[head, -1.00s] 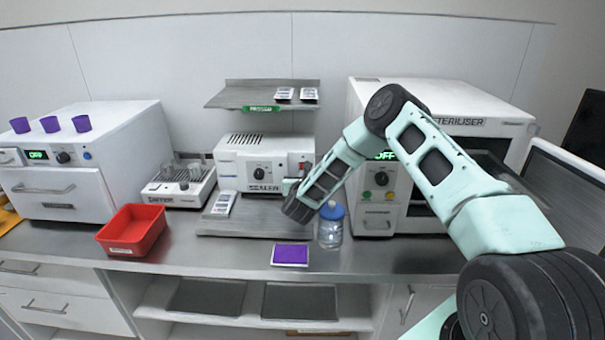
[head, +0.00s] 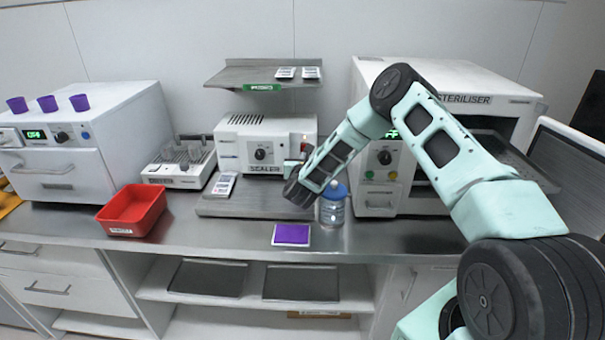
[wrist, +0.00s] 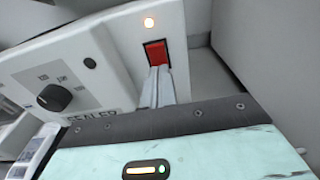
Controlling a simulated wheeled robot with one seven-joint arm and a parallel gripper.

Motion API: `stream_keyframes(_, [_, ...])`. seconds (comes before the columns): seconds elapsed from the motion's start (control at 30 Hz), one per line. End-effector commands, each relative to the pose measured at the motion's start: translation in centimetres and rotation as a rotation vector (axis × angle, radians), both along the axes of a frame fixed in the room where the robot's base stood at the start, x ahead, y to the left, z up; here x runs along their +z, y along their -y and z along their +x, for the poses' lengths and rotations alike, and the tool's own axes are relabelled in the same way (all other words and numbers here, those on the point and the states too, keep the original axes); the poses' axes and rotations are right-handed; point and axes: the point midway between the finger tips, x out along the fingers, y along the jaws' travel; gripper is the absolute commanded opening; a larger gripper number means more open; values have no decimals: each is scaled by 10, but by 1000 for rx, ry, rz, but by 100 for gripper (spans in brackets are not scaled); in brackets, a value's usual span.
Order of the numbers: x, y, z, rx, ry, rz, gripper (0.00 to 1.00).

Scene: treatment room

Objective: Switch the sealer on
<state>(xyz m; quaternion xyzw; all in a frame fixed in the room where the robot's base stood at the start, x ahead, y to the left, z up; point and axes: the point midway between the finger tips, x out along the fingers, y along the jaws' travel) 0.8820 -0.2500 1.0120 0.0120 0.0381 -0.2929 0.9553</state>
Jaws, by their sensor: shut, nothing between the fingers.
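The white sealer (head: 228,147) stands on the grey shelf unit's base at the back of the counter, with a black dial (wrist: 55,97) on its front. Its red rocker switch (wrist: 156,52) is at the right of the front panel. My gripper (wrist: 160,72) is shut and empty. Its fingertips are at the lower edge of the red switch and hide part of it; they look to be touching or very close. In the head view my arm's end partly covers the sealer's right side.
A blue-capped bottle (head: 332,212) stands just beside my wrist. The steriliser (head: 440,80) is to the right. A purple pad (head: 291,235), a red tray (head: 133,210) and a tube rack (head: 180,176) are on the counter. An upper shelf (head: 238,76) overhangs the sealer.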

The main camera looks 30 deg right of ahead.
Motion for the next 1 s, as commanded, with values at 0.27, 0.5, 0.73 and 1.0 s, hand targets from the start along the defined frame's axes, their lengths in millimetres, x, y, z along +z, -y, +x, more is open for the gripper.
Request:
stream_keyframes(0.27, [0, -34, -50, 4, -4, 2, 0])
stream_keyframes(0.5, [4, -66, -95, 6, -3, 3, 0])
stream_keyframes(0.73, [9, -85, -125, 4, -3, 1, 0])
stream_keyframes(1.0, [12, -91, -135, 2, -1, 1, 0])
